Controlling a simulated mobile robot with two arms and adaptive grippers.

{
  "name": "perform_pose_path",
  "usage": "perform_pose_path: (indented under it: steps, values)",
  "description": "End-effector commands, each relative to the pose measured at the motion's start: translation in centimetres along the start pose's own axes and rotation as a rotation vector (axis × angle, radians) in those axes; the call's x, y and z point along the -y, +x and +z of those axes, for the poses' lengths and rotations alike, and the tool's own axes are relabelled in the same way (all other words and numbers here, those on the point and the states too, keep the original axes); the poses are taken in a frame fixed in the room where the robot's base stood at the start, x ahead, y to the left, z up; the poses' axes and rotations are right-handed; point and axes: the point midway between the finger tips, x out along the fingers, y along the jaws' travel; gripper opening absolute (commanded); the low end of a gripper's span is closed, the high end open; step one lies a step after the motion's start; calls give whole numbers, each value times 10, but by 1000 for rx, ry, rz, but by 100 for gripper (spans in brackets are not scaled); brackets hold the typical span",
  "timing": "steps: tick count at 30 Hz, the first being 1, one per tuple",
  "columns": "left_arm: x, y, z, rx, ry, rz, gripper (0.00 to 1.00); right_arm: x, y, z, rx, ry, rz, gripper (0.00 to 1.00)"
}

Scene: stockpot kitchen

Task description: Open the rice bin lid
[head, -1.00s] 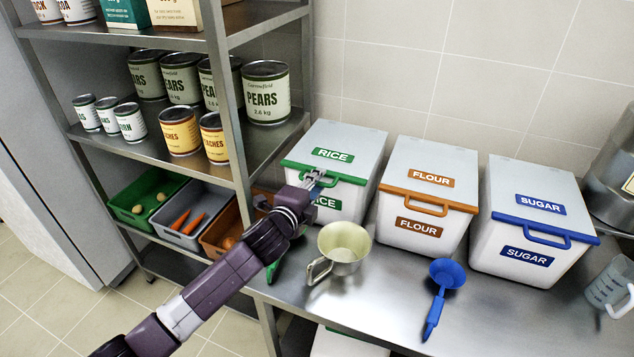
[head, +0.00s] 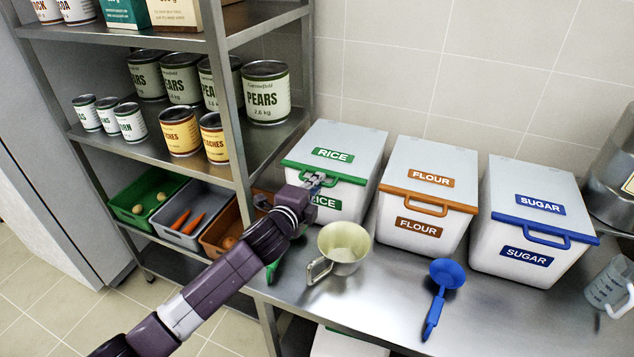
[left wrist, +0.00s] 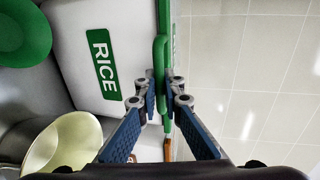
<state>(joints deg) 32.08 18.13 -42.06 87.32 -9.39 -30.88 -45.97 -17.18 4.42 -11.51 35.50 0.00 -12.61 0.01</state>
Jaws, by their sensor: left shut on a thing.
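The rice bin (head: 335,165) is a white box with a grey lid (head: 345,138), a green lid edge and a green handle (head: 345,178). The lid lies closed on the bin. My left gripper (head: 316,180) is at the front of the handle. In the left wrist view my left gripper (left wrist: 162,92) has its blue-padded fingers shut on the green handle (left wrist: 160,60), one on each side. The bin's front RICE label (left wrist: 104,64) shows there too. My wrist hides part of the bin's front in the head view. My right gripper is out of view.
The flour bin (head: 428,185) and sugar bin (head: 530,205) stand to the right. The shelf post (head: 232,120) is close left of the rice bin.

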Motion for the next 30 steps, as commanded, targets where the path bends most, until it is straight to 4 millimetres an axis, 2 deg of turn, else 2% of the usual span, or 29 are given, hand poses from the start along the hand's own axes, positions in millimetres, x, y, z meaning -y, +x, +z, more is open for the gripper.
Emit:
perform_pose_path:
  steps: [8,15,21,30]
  values:
    - [44,-6,0,0,2,-5,0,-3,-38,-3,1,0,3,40]
    - [97,-8,0,-1,0,-5,0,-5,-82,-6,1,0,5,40]
    - [139,-1,-1,-1,0,-6,0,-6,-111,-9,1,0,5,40]
    - [181,13,-1,-1,-1,-5,0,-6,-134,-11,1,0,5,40]
